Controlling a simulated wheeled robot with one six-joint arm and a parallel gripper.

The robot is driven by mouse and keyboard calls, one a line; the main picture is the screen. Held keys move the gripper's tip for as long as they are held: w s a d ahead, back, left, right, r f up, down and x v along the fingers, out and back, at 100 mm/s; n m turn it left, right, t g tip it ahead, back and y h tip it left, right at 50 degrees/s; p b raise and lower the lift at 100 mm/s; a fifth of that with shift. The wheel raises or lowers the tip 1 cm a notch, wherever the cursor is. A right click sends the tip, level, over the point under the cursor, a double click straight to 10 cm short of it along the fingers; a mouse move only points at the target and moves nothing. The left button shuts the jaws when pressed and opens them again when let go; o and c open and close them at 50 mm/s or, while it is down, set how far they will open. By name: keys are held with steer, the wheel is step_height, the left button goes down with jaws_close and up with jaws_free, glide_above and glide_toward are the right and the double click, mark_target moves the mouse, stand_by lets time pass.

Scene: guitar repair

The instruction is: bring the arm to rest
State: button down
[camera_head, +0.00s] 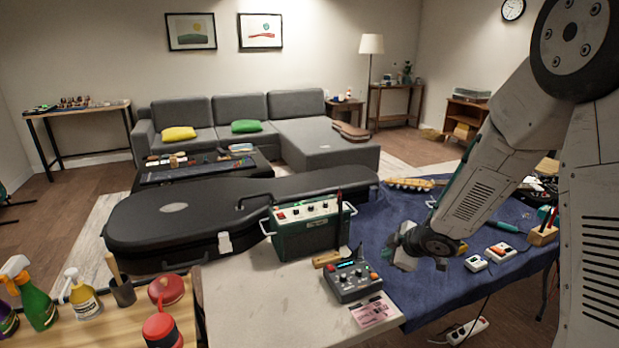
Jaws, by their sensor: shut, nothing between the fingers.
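My arm comes in from the right side of the head view and bends down over the table. My gripper (404,261) is at its lower end, above the blue cloth (389,219). The gripper is small here and partly hidden by the arm's last joint. It is shut, and I see nothing held in it. A grey pedal box (352,282) with knobs and a lit display stands to the left of and below the gripper in the picture.
A green amplifier (306,228) and a black guitar case (180,218) lie left of the arm. Small white boxes (501,250) and a wooden block (543,234) are on the cloth at right. Spray bottles (38,303) stand at lower left. The pale tabletop (262,305) has free room.

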steer(key=s+d+r+m+g+h, duration=0.55)
steer(key=s+d+m, duration=0.3)
steer(key=s, duration=0.45)
steer(key=s+a+r+m+y, duration=0.1)
steer(key=s+a+r+m, duration=0.1)
steer(key=s+a+r, duration=0.2)
steer(key=s+a+r+m+g+y, duration=0.1)
steer(key=s+a+r+m, duration=0.2)
steer(key=s+r, duration=0.8)
steer(key=s+a, duration=0.1)
steer(key=s, duration=0.7)
steer(key=shift+s+r, duration=0.25)
steer(key=shift+s, duration=0.05)
steer(key=shift+m, duration=0.25)
